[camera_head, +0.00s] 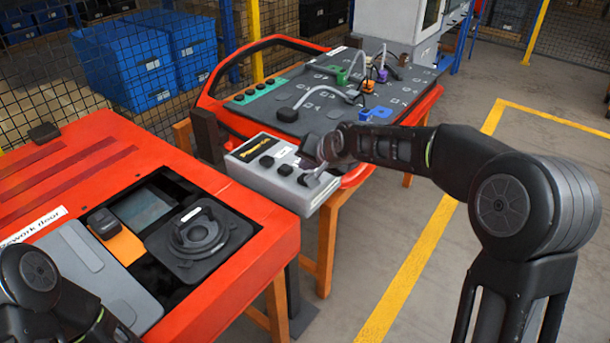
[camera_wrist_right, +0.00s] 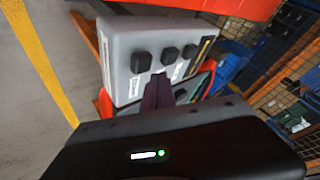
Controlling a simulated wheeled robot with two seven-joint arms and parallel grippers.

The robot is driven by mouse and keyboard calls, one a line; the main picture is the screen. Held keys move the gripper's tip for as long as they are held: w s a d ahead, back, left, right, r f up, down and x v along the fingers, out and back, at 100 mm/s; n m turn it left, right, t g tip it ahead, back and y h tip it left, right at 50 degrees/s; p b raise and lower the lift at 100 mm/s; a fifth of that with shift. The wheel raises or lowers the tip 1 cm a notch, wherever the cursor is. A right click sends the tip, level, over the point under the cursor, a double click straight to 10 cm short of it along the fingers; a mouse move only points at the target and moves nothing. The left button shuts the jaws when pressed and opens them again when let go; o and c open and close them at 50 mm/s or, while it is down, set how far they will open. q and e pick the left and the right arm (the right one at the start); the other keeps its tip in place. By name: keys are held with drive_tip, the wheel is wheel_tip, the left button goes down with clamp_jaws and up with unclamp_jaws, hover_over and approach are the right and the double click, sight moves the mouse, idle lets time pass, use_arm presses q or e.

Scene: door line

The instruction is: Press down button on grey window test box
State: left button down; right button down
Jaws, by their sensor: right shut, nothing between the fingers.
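The grey window test box (camera_head: 250,172) stands at the near end of the red door table in the head view, with black buttons along its sloped top. It also shows in the right wrist view (camera_wrist_right: 120,45), where three black buttons (camera_wrist_right: 169,54) sit in a row beside white labels. My right gripper (camera_head: 304,163) is at the box's right end, its fingers shut and empty. In the wrist view the shut dark fingers (camera_wrist_right: 158,92) point at the button face, just below the row. I cannot tell whether they touch it. My left arm shows at the lower left, but its gripper is out of view.
A red door (camera_head: 265,240) with a round black speaker (camera_head: 200,232) lies in front to the left. Behind the box, a dark door panel (camera_head: 320,95) carries cables and coloured connectors. Blue crates (camera_head: 125,65) stand behind a mesh fence. The floor to the right is clear.

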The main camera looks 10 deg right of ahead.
drive_tip(key=shift+r+p, duration=1.35)
drive_tip(key=shift+r, duration=0.9)
drive_tip(key=shift+f, duration=0.1)
